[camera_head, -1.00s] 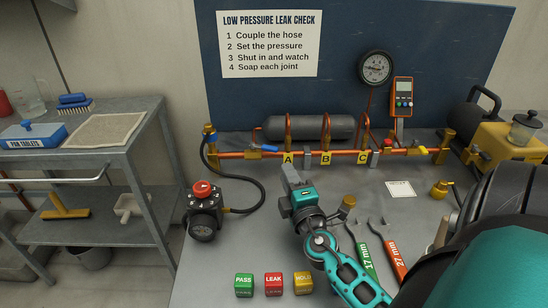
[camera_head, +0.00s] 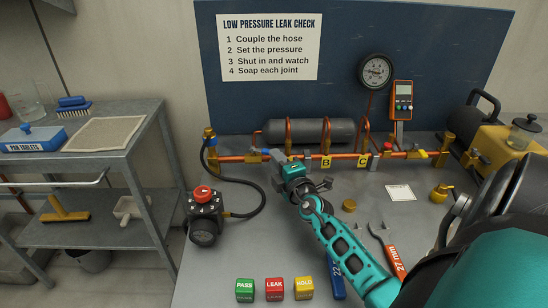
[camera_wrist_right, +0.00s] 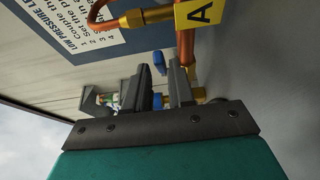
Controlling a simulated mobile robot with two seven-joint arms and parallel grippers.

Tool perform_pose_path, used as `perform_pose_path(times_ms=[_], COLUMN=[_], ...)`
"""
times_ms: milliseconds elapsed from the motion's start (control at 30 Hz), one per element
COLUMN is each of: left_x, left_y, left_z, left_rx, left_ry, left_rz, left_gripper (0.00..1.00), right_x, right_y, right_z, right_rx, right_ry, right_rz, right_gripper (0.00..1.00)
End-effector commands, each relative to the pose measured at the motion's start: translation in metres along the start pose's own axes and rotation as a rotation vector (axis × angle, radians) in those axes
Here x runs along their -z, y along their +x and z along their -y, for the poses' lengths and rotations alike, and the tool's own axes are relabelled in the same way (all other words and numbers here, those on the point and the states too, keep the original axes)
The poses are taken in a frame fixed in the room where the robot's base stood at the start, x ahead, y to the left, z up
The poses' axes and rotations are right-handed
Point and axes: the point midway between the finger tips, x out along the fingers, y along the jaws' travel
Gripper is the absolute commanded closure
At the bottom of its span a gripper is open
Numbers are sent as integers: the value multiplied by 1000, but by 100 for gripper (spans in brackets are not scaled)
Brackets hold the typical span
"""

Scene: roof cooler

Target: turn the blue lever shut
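The blue lever (camera_head: 267,151) sits on a brass valve near the left end of the copper pipe line, left of tag A's place. It is partly hidden by my right gripper (camera_head: 275,156) in the head view. In the right wrist view a blue piece of the lever (camera_wrist_right: 160,62) shows at the tips of my right gripper (camera_wrist_right: 160,78), and more blue shows between the fingers. The two dark fingers stand apart with a gap. I cannot tell whether they touch the lever. My left gripper is not in view.
The copper pipe (camera_head: 345,155) carries tags B (camera_head: 326,161) and C (camera_head: 362,161). A grey tank (camera_head: 310,131) stands behind it. A black regulator with red knob (camera_head: 204,203) and hose is at left. PASS, LEAK and HOLD blocks (camera_head: 275,289) and wrenches lie in front.

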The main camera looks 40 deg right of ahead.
Motion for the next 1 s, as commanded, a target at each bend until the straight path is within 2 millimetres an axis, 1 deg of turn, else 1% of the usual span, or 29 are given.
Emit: perform_pose_path(times_ms=[33, 100, 200, 500, 533, 767, 1000], left_x=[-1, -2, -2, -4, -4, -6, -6], left_y=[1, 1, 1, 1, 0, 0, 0], left_z=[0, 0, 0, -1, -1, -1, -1], left_rx=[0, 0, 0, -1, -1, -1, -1], left_ry=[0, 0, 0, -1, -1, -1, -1], left_rz=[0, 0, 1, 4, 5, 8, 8], left_gripper=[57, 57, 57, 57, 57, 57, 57], right_x=[0, 1, 1, 0, 0, 0, 0], right_y=[7, 13, 18, 20, 20, 20, 20], right_z=[1, 0, 1, 0, 0, 0, 0], right_rx=[-1, -1, 0, 0, 0, 0, 0], right_ry=[-1, 0, 0, 0, 0, 0, 0], right_rz=[-1, -1, -1, -1, -1, -1, 0], right_gripper=[77, 77, 77, 77, 78, 100, 100])
